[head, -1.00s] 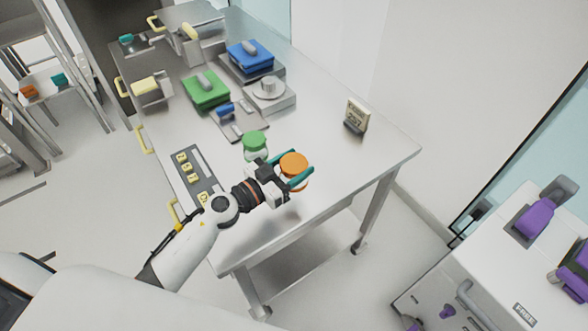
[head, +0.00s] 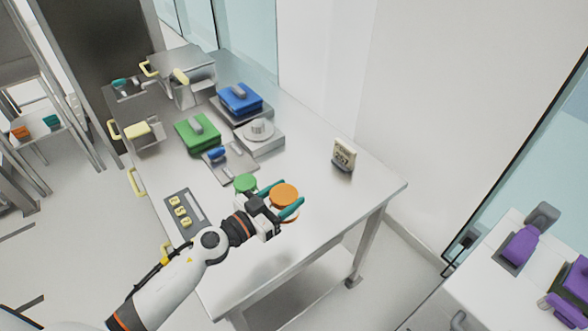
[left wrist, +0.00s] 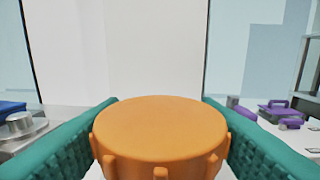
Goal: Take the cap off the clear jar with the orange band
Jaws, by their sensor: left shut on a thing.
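The orange cap (head: 284,193) is a round, ribbed lid near the front of the steel table. My left gripper (head: 291,192) is shut on it, with one teal finger on each side. In the left wrist view the cap (left wrist: 160,135) sits between the two teal fingers (left wrist: 160,128), its flat top facing up and level. A small pale part shows under the cap in the head view. The jar's clear body and its band are mostly hidden, so I cannot tell whether cap and jar are apart. My right gripper is in neither view.
A green-lidded jar (head: 245,182) stands just behind my left gripper, partly hidden. A panel with yellow buttons (head: 184,212) lies to the left. A small timer (head: 343,155), a scale (head: 259,135) and green (head: 197,132) and blue (head: 240,98) boxes stand farther back. The table's right front is clear.

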